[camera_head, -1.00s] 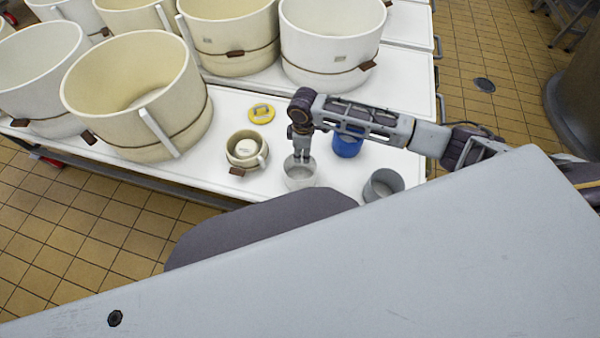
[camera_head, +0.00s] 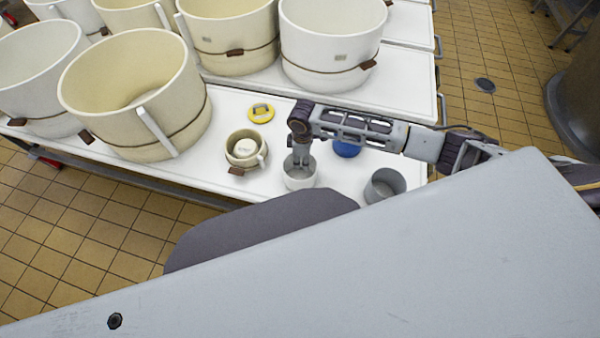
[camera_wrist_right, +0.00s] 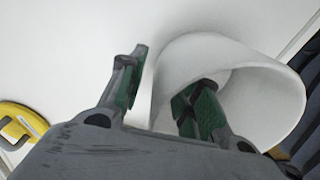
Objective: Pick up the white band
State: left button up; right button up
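The white band (camera_head: 299,184) is a small open ring standing on the white table, in the middle of the head view. My right gripper (camera_head: 300,161) points down at it with the fingertips at its rim. In the right wrist view the band (camera_wrist_right: 225,58) fills the right half. There my right gripper (camera_wrist_right: 160,82) is open across the band's wall, one green-padded finger outside and the other inside the ring. A gap shows between the fingers and the wall. My left gripper is not in view.
A grey band (camera_head: 384,186) stands right of the white band, and a blue piece (camera_head: 346,149) stands behind, partly hidden by my arm. A small cream band (camera_head: 246,151) and a yellow disc (camera_head: 261,113) are to the left. Large cream (camera_head: 135,90) and white tubs fill the back.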

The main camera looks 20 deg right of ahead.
dwell(0.5)
grip_shut()
